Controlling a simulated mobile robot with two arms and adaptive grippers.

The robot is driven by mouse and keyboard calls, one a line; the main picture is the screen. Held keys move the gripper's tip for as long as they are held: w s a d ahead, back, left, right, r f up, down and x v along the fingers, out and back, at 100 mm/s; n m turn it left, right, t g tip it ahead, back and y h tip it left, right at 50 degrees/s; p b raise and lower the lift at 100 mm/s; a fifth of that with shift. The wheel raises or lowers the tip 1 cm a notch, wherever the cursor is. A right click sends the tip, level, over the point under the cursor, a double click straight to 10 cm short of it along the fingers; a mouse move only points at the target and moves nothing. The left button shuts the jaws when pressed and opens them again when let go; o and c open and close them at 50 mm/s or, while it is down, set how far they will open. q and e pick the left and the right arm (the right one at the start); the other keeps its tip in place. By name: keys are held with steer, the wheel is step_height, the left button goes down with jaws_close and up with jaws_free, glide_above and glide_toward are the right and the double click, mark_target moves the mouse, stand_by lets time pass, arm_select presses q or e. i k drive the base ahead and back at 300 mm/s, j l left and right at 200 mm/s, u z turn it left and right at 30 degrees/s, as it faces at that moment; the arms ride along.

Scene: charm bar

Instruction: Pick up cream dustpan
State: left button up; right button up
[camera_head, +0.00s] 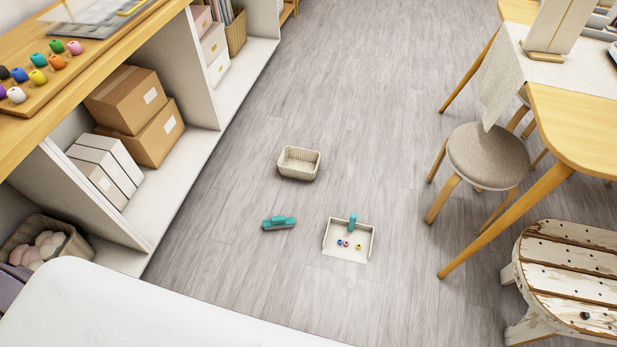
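The cream dustpan (335,254) lies flat on the wooden floor, a little right of the middle of the view. Its teal handle (352,222) points away from me, toward the back. Several small coloured beads (347,244) lie in the pan. A teal brush (278,223) lies on the floor to its left, apart from it. Neither of my grippers shows in the head view.
A woven basket (298,163) stands on the floor behind the brush. A shelf counter with boxes (155,140) runs along the left. A round stool (488,156), a wooden table (580,125) and a worn white stool (568,262) stand right.

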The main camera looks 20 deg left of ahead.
mark_target(353, 233)
steer(key=i+j+z, duration=0.15)
steer(key=z, duration=0.3)
steer(key=i+j+z, duration=0.15)
steer(key=j+z, duration=0.2)
steer(key=z, duration=0.15)
